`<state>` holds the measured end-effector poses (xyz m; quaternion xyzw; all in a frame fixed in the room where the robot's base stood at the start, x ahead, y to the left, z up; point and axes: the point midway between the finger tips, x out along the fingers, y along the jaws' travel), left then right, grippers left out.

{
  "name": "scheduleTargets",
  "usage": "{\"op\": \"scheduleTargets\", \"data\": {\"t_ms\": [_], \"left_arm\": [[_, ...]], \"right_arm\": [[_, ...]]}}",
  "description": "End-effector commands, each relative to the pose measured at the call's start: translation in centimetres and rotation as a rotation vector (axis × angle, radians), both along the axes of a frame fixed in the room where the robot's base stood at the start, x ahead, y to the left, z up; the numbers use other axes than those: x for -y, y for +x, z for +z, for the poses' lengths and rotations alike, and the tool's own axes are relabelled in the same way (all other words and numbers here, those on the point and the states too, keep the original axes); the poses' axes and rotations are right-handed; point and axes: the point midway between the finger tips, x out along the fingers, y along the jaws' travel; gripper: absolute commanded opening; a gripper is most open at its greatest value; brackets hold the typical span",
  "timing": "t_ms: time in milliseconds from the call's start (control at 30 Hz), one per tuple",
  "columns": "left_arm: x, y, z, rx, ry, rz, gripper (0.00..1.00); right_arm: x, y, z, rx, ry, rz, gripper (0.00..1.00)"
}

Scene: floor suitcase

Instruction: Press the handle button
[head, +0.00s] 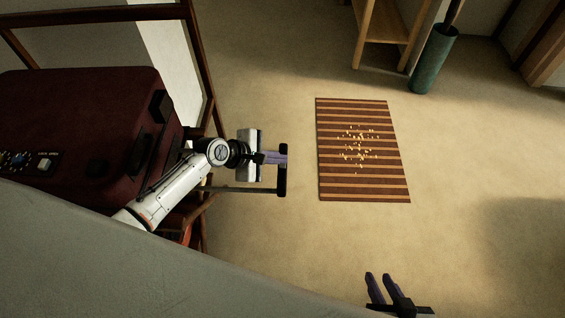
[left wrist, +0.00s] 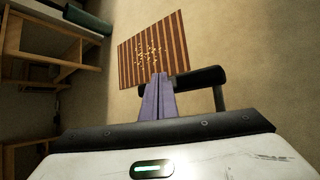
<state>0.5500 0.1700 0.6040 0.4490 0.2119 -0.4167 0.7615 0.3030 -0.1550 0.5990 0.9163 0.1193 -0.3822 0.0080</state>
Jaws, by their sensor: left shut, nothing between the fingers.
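A dark red suitcase (head: 85,120) lies at the left in the head view. Its metal handle rod (head: 240,190) extends right to a black handle grip (head: 282,185). The grip also shows in the left wrist view (left wrist: 205,77), partly hidden behind my fingers. No button can be made out on it. My left gripper (head: 283,157) is shut and empty, with its purple fingertips at the grip. They also show in the left wrist view (left wrist: 159,80). I cannot tell whether they touch it. My right gripper (head: 377,278) is open and empty at the bottom of the head view.
A striped mat (head: 335,150) with small yellow bits lies on the floor beyond the handle. A wooden shelf (head: 382,40) and a green cylindrical stand (head: 433,60) are at the back. The floor around the mat is clear. Dark wooden bars (head: 200,50) stand behind the suitcase.

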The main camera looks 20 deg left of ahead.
Motion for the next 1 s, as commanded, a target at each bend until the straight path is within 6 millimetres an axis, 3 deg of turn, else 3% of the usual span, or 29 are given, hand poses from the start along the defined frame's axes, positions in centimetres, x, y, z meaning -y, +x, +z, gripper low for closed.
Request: {"op": "scheduleTargets", "data": {"t_ms": [1000], "left_arm": [[0.01,-0.03,-0.68,-0.001,-0.001,0.0,0.0]], "right_arm": [[0.02,0.02,-0.16,0.0,-0.001,-0.001,0.24]]}}
